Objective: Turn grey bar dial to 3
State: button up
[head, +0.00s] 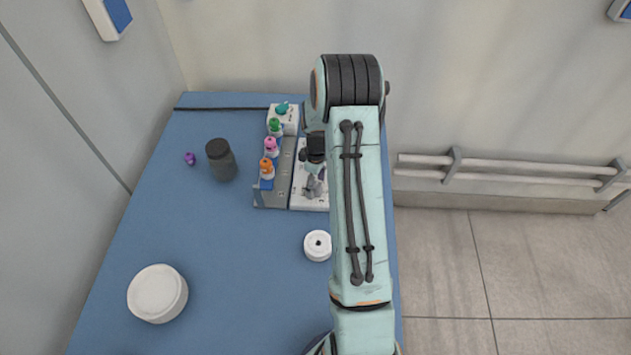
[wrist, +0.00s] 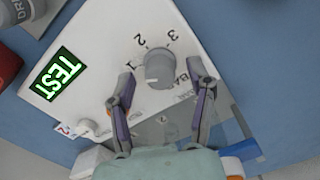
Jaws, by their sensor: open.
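The grey bar dial (wrist: 159,69) sits on a white panel (wrist: 103,40) in the wrist view, with the printed numbers 1, 2 and 3 around its far side. Which number its bar points at is too small to tell. My gripper (wrist: 160,74) is open, with one finger on each side of the dial and a visible gap to each. In the head view my gripper (head: 314,186) is over the white panel (head: 309,203), and my arm hides the panel's right part and most of the dial.
A dark jar (head: 221,161), white lid (head: 157,294) and white spool (head: 318,246) stand on the blue table (head: 240,270).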

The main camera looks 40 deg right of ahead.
grip_shut()
jog(key=shift+m, duration=0.4)
jog(key=m, duration=0.4)
jog(key=shift+m, duration=0.4)
jog(key=m, duration=1.1)
jog(key=shift+m, duration=0.4)
jog(key=m, duration=0.5)
jog(key=shift+m, duration=0.3)
